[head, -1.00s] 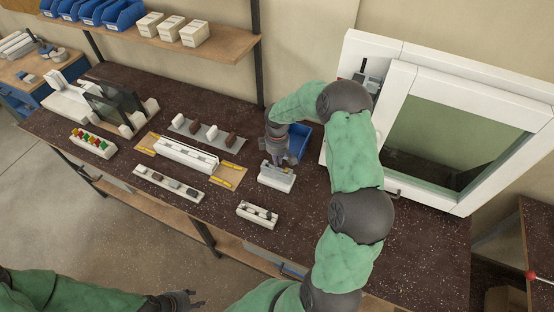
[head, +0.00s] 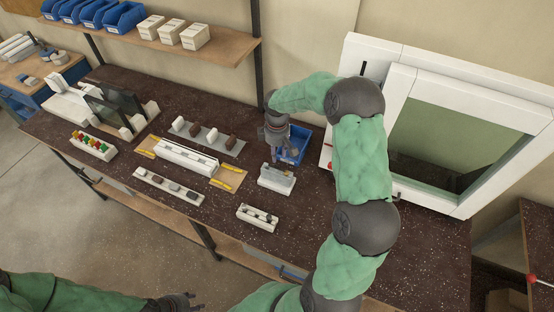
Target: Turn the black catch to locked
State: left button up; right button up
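A white block (head: 276,180) stands on the dark bench with small dark parts on its top edge. A second white block (head: 257,217), nearer the front, carries dark pieces. I cannot tell at this size which dark part is the black catch or how it is turned. My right gripper (head: 274,156) points down just above and behind the first block, seemingly apart from it; its fingers are too small to tell open from shut. My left gripper (head: 190,301) is low at the front, off the bench, with its fingers apart and nothing between them.
A blue bin (head: 297,145) is right beside my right gripper. A white profile in a clamp (head: 186,157) lies to the left, with a grey strip of parts (head: 207,137) behind it. A white framed window (head: 455,110) stands at the right. Bare bench lies right of the front block.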

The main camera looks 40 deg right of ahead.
aim_at(277, 166)
notch_tip(277, 166, up, 6)
dwell(0.8)
